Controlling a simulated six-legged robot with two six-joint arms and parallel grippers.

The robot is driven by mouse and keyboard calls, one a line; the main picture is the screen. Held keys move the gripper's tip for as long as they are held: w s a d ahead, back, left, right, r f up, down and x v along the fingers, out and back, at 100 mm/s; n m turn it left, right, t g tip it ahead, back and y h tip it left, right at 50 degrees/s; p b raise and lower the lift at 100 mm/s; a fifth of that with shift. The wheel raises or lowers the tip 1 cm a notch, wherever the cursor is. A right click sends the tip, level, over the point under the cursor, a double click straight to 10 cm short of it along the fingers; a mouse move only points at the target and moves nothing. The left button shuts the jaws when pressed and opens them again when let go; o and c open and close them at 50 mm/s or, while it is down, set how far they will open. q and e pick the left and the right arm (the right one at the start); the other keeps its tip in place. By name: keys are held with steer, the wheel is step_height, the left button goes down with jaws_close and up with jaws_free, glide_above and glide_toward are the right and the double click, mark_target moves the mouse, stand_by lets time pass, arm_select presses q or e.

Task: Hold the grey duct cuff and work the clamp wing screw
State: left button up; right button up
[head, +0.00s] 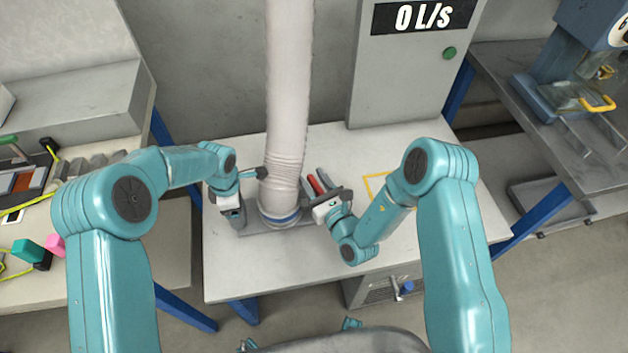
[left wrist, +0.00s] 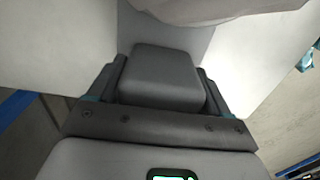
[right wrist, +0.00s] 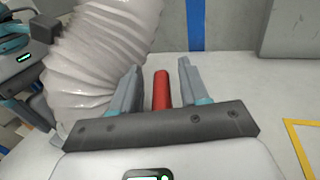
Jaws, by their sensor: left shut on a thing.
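The pale ribbed duct (head: 285,110) comes down to a blue ring (head: 280,219) over a grey base plate (head: 262,243) on the table. My left gripper (head: 232,205) is at the left of the duct's foot. In the left wrist view it is shut on a dark grey block, the grip of the grey duct cuff (left wrist: 160,80). My right gripper (head: 318,187) is open at the right of the duct's foot. A red upright piece, apparently the clamp wing screw (right wrist: 161,90), stands between its spread fingers with a gap on both sides. Its lower end is hidden.
A yellow outline (head: 372,185) marks the tabletop at right. Cluttered bench at left; another bench (head: 490,65) with a machine at right.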

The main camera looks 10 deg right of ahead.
steer(key=v, duration=1.2)
